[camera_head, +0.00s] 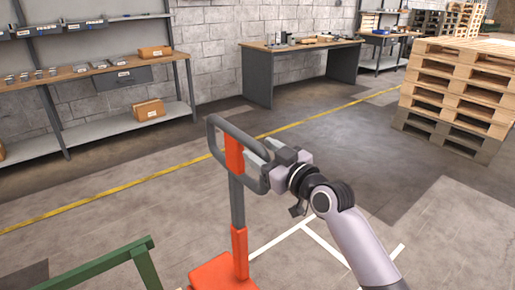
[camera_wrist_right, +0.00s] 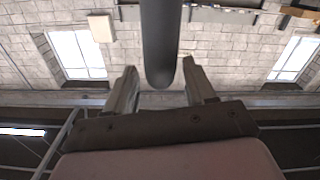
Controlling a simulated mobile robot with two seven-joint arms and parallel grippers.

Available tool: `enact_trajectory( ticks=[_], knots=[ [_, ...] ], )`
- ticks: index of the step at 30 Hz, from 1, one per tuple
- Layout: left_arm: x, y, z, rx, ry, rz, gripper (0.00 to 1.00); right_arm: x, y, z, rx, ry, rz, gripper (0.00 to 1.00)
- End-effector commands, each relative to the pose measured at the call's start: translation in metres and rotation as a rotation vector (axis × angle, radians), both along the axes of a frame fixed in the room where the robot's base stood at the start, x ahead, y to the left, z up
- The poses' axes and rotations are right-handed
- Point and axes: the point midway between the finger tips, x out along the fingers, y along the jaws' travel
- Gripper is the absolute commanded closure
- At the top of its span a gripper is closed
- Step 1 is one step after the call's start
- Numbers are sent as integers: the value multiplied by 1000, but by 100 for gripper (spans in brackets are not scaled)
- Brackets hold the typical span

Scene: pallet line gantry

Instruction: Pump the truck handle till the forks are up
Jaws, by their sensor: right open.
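The truck handle (camera_head: 216,138) is a dark grey loop with an orange middle piece, on a grey shaft with an orange lower part above the orange truck body (camera_head: 222,272). It stands nearly upright. My right gripper (camera_head: 258,152) is at the right side of the loop. In the right wrist view the dark handle bar (camera_wrist_right: 161,45) comes down between the two spread fingers of the right gripper (camera_wrist_right: 155,88), with gaps on both sides. The forks are not clearly visible. My left gripper is not in view.
A green frame (camera_head: 105,264) stands at the lower left, close to the truck. A shelf bench (camera_head: 95,80) and a worktable (camera_head: 258,75) line the wall. Stacked pallets (camera_head: 455,95) stand at the right. The floor around the handle is open.

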Motion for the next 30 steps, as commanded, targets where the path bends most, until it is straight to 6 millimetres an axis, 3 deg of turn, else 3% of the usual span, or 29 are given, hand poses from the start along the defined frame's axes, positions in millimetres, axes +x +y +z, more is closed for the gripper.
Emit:
enact_trajectory(
  ticks=[7,18,19,23,30],
  knots=[
    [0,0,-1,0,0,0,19,15,11,0,0,0,0,45],
    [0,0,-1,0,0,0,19,18,14,0,-1,0,0,45],
    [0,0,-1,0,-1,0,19,18,14,0,-1,1,0,49],
    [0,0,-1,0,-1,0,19,18,13,0,-1,-1,0,91],
    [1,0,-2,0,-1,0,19,19,12,-1,1,0,-1,92]
  ],
)
